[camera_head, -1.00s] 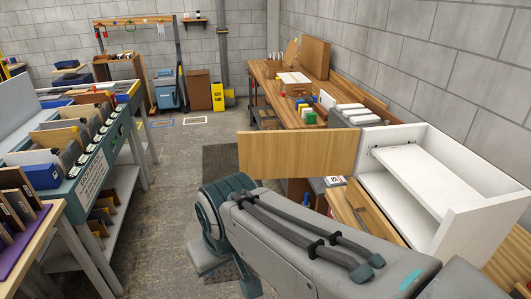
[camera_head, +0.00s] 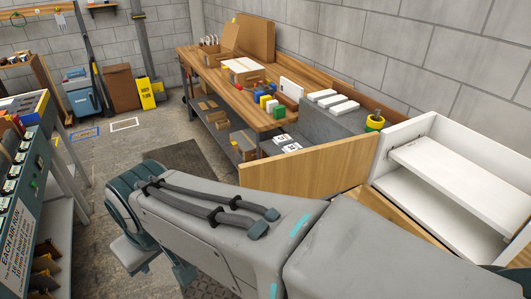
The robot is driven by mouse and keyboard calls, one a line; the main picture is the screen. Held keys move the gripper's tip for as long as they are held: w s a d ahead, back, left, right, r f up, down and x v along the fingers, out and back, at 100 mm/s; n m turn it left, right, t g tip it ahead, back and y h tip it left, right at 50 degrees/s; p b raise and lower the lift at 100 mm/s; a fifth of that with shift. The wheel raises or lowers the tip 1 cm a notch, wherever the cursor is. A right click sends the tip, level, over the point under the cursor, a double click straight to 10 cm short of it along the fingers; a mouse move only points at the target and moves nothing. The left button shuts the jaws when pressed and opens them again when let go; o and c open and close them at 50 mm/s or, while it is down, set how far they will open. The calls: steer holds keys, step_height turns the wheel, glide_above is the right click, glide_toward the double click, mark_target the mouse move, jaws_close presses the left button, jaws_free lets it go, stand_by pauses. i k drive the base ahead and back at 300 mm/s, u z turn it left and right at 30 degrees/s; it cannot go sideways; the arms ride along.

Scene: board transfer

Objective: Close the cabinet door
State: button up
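The cabinet (camera_head: 409,131) is a white open-fronted box with a white inner shelf (camera_head: 450,165), at the right of the head view. Its wooden door (camera_head: 305,168) stands wide open, extending left from the cabinet's left front edge. The door's lower part is partly hidden behind my grey arm. My arm crosses the foreground in front of the door and cabinet, with its dark teal joint at the left. My gripper is not in view, so its state and its distance from the door cannot be seen.
A long wooden workbench (camera_head: 222,66) with boxes and coloured blocks runs along the wall behind the door. A grey block bearing white pieces and a yellow-green roll (camera_head: 375,122) stand beside the cabinet. A teal rack (camera_head: 28,215) is at the left. Open floor (camera_head: 105,150) lies between.

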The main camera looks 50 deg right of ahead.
mark_target(309, 171)
steer(key=i, duration=1.85)
steer(key=z, duration=4.15)
